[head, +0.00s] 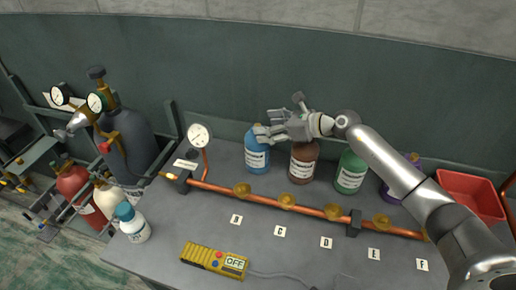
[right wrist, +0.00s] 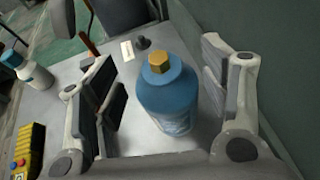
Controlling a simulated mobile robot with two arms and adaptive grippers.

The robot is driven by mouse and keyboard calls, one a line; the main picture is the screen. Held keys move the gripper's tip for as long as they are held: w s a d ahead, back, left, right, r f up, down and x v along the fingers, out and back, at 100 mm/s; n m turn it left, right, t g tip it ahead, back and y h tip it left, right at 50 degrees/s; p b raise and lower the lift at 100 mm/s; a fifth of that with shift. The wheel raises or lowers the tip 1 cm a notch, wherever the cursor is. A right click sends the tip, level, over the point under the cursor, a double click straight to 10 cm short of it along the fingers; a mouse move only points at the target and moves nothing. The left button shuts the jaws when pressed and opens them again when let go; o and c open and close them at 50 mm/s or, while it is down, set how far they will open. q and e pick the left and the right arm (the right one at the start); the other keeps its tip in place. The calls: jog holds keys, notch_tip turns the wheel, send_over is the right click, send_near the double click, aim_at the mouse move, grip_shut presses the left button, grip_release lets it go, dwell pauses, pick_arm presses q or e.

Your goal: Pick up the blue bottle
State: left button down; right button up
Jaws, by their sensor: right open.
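The blue bottle (head: 257,157) stands upright on the grey table, at the left end of a row of bottles by the back wall. In the right wrist view the blue bottle (right wrist: 168,98) with its brass hex cap stands between the two spread fingers. My right gripper (head: 262,132) is open around the bottle's upper part; in the right wrist view the gripper (right wrist: 160,90) shows a gap on the left side and a smaller one on the right. Whether a finger touches it cannot be told. My left gripper is not in view.
A brown bottle (head: 303,163) and a green bottle (head: 350,172) stand to the right. A copper pipe (head: 265,200) with brass valves runs in front. A yellow device (head: 213,260), a white bottle (head: 133,224) and a red bin (head: 468,192) are also on the table.

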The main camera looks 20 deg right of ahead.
aim_at(258, 125)
jog(key=p+x, duration=0.1)
jog(key=x, duration=0.2)
jog(key=shift+w+a, duration=0.15)
jog(key=shift+a, duration=0.1)
jog(key=shift+w+a+f, duration=0.2)
jog(key=shift+w+f, duration=0.05)
jog(key=shift+w, duration=0.05)
jog(key=shift+s+d, duration=0.1)
jog(key=shift+c, duration=1)
jog(key=shift+s+f, duration=0.1)
grip_shut()
jog(key=shift+r, duration=0.2)
